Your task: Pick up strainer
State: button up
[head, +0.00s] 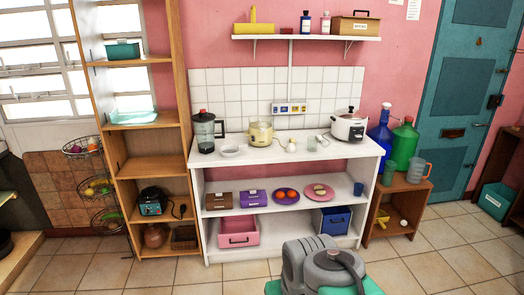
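I cannot pick out a strainer for certain at this size. A shallow pale dish-like thing (231,150) lies on the white counter (350,152), between a blender (204,130) and a cream-yellow pot (261,133); whether it has a mesh is too small to tell. A yellow item (382,217) sits inside the low wooden stand at the right, also too small to name. Grey links of my arm show at the bottom middle, in front of the shelf unit. My gripper itself is not in view.
A rice cooker (349,127) and a glass (312,143) stand on the counter. Below are boxes, plates, a pink bin (238,231) and a blue bin (335,219). A tall wooden shelf (152,165) is at left, jugs (404,141) at right. The tiled floor (440,260) is clear.

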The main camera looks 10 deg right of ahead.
aim_at(229, 151)
jog(key=z, duration=0.55)
jog(key=k, duration=1.3)
jog(key=z, duration=0.55)
jog(key=i, duration=1.65)
jog(key=u, duration=0.35)
jog(key=i, duration=1.95)
jog(key=u, duration=1.55)
jog(key=i, duration=1)
jog(key=u, duration=1.55)
jog(key=i, duration=0.85)
jog(key=u, duration=0.05)
